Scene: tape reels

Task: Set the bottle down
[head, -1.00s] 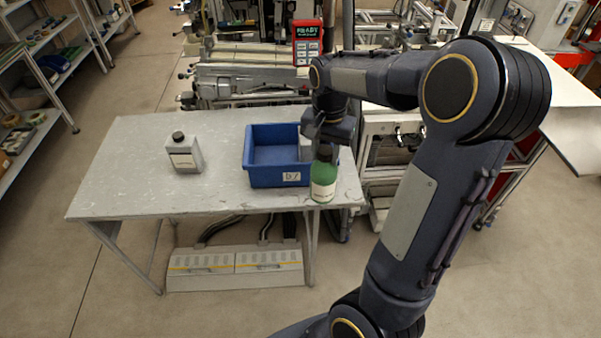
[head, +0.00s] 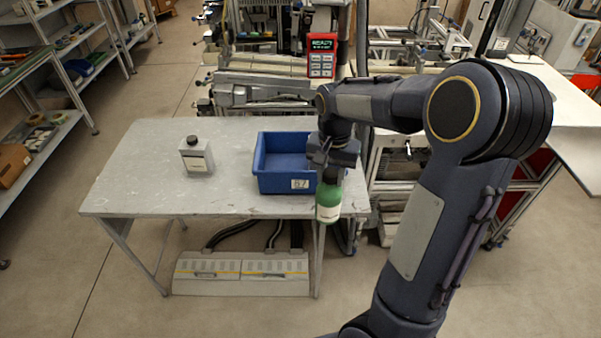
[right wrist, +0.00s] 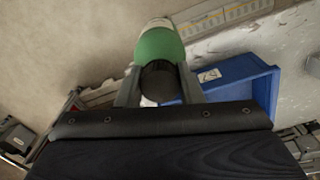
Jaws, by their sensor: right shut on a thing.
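A green bottle (head: 328,203) with a pale label is at the front right corner of the grey table (head: 130,190). My right gripper (head: 330,176) is shut on its dark neck from above and holds it roughly upright. In the head view the bottle's base shows slightly below the table's front edge. In the right wrist view the bottle (right wrist: 160,46) sticks out beyond the gripper (right wrist: 159,80), with floor behind it and the table edge beside it. My left gripper is not in view.
A blue bin (head: 272,182) stands on the table just left of the bottle. A grey canister (head: 197,157) with a black cap stands further left, with bare tabletop around it. A red-framed display (head: 322,55) and machinery are behind the table.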

